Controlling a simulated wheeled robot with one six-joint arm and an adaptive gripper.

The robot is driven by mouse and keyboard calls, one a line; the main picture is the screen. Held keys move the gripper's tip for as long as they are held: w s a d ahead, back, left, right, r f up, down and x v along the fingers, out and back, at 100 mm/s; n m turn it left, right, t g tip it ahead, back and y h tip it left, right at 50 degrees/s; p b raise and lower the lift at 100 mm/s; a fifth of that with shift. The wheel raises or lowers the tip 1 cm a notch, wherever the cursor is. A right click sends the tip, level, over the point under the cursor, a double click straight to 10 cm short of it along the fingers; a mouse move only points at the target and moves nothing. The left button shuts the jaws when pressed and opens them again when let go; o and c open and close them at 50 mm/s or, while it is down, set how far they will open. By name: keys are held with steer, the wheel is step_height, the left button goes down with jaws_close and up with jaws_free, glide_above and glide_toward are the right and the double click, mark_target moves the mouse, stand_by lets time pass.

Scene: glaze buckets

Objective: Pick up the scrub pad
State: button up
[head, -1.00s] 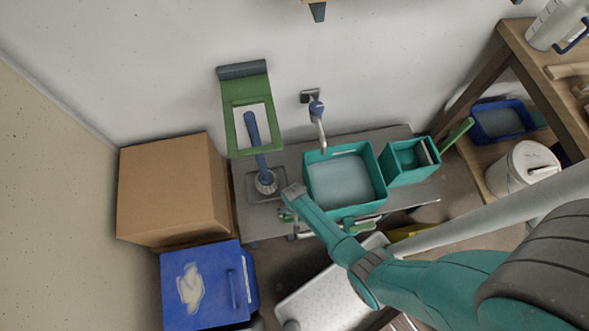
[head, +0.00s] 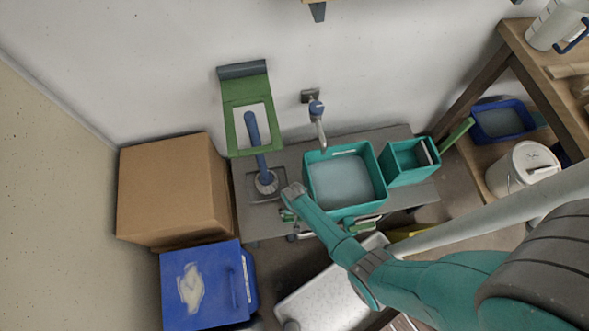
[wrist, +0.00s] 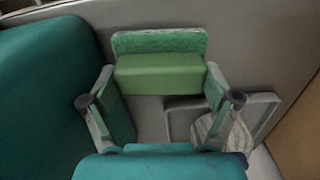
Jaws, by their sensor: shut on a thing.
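The scrub pad (wrist: 160,62) is a block with a rough darker green layer and a smooth lighter green layer. In the wrist view it sits between the two fingertips of my gripper (wrist: 160,85), which are shut on its two ends. In the head view my gripper (head: 290,215) is at the front edge of the grey bench, left of the teal basin. Only a little green shows there, and my arm hides most of the pad. I cannot tell whether the pad still touches the bench.
The teal basin (head: 342,207) of water stands close to the right of my gripper. A blue-handled brush (head: 256,150) stands in a grey tray to the left. A smaller teal bin (head: 400,178) is farther right.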

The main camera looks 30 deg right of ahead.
step_height(320, 180, up, 28)
steer(key=shift+f, duration=0.25)
stand_by(0.5)
